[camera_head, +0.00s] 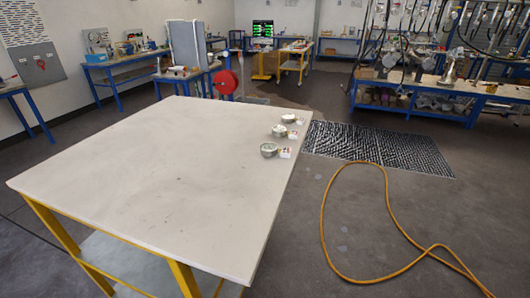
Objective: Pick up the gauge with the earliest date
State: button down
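Three small round gauges lie in a row near the right edge of the white-topped table (150,185). The nearest gauge (269,150) is the largest in view, the middle gauge (279,131) is just behind it, and the far gauge (288,119) is at the back. Each has a small white tag beside it: the near tag (285,153), the middle tag (293,135) and the far tag (299,122). The dates on them are too small to read. My gripper is not in view.
The rest of the tabletop is bare. A yellow hose (323,215) loops on the floor to the right, and a black grated mat (380,149) lies beyond the table. Blue workbenches (440,115) line the back. A red reel (225,82) stands behind the table.

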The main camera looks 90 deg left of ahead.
aim_at(268, 149)
jog(key=u, duration=2.1)
jog(key=i, duration=5.2)
jog(key=u, duration=3.45)
